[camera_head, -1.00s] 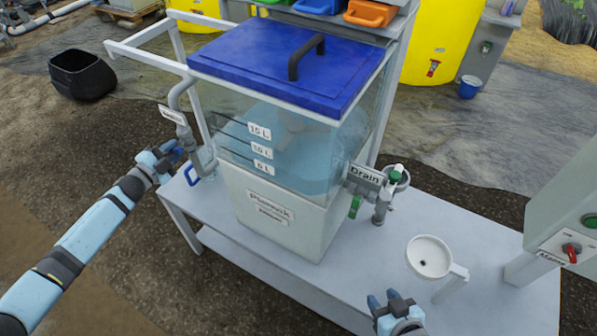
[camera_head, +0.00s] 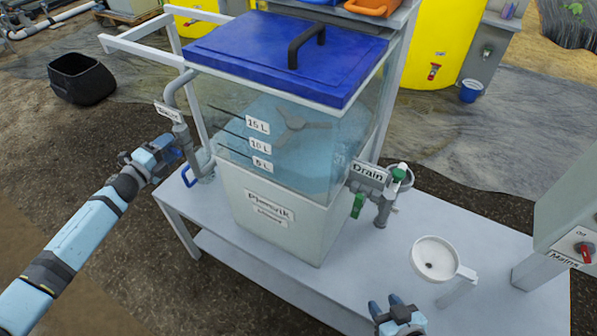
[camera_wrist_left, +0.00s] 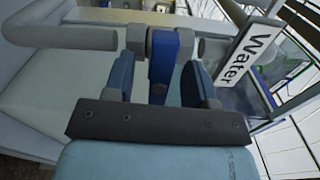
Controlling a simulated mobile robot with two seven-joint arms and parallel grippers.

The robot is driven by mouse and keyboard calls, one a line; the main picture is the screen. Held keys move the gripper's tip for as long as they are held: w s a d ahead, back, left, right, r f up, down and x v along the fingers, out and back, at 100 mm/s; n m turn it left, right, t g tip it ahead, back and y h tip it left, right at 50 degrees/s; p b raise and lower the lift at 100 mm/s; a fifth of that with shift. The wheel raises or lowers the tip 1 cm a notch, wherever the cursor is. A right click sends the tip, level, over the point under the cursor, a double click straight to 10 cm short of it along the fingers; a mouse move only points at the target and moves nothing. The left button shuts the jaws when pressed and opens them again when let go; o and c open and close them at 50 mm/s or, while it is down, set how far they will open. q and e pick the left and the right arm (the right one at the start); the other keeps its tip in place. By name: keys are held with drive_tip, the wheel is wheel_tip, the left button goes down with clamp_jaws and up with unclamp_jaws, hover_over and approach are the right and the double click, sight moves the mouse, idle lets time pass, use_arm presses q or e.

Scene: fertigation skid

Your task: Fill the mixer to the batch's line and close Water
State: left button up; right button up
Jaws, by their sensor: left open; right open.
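The mixer is a clear tank (camera_head: 225,195) with a blue lid, a pale lower front and lines marked 15 L (camera_head: 257,125), 10 L (camera_head: 260,146) and 5 L (camera_head: 262,164). Bluish water (camera_head: 310,165) stands in it; I cannot tell its exact level against the lines. The Water sign (camera_head: 168,111) hangs by the left pipe and shows in the left wrist view (camera_wrist_left: 247,55). My left gripper (camera_head: 172,150) is open, its fingers either side of a blue valve handle (camera_wrist_left: 172,65); contact is unclear. My right gripper (camera_head: 391,308) is open and empty near the table's front.
A green-handled Drain valve (camera_head: 358,205) is on the tank's right side. A white funnel-like cup (camera_head: 433,257) stands at the table's right. A Mains box with a red knob (camera_head: 585,248) is at the far right. The bench top (camera_head: 350,275) is clear between tank and cup.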

use_arm(q)
drive_tip(key=p+v, duration=0.1)
drive_tip(key=v, duration=0.6)
use_arm(e)
drive_tip(key=shift+s+a+f, duration=0.15)
drive_tip(key=shift+s, duration=0.3)
drive_tip(key=shift+w+r, duration=0.3)
drive_tip(key=shift+r, duration=0.1)
use_arm(q)
drive_tip(key=shift+r+p, duration=0.1)
drive_tip(key=shift+p, duration=0.25)
use_arm(e)
drive_tip(key=shift+r, duration=0.1)
